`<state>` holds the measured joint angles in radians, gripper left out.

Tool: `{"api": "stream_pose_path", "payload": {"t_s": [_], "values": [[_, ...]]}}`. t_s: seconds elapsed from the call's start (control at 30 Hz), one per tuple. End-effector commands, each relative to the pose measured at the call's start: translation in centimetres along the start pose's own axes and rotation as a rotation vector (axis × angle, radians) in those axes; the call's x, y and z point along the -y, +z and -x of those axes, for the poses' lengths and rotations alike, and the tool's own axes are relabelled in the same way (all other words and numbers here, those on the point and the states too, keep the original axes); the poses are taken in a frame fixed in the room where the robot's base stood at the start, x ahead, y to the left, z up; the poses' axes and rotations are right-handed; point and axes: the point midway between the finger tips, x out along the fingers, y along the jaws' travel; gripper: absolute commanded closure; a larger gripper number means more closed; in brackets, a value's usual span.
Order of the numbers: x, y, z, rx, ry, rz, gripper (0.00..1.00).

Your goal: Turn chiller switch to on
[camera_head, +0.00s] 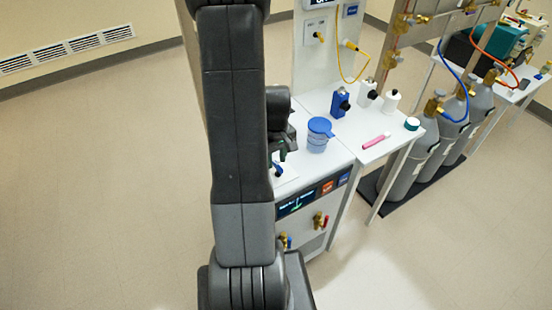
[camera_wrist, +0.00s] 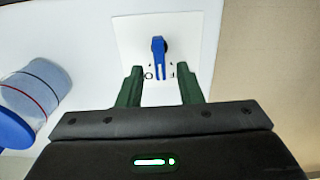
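The chiller switch (camera_wrist: 158,46) is a blue lever on a square white plate (camera_wrist: 125,35), just beyond my fingertips in the wrist view. Its narrow end points down the picture, between small dark marks that the fingers partly hide. My gripper (camera_wrist: 160,72) is open and empty, with one green finger on each side of the line of the lever and the tips short of it. In the head view the blue switch (camera_head: 278,170) shows small beside my arm, under my gripper (camera_head: 281,153). The chiller front has a dark display panel (camera_head: 297,203).
A blue-lidded tub (camera_head: 319,136) stands on the chiller's white top, close to the switch; it is at the left in the wrist view (camera_wrist: 32,95). Gas cylinders (camera_head: 420,155) stand beyond.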

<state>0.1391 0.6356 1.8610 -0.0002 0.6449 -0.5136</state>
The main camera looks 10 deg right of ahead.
Motion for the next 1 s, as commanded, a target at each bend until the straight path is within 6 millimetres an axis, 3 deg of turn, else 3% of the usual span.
{"api": "stream_pose_path", "payload": {"t_s": [0.43, 0.6, 1.0], "values": [[0.02, 0.03, -0.90, 0.000, 0.000, 0.000, 0.67], [0.01, 0.03, -0.88, 0.000, 0.000, 0.000, 0.99], [-0.07, -0.01, -0.97, -0.001, 0.001, -0.048, 1.00]]}}
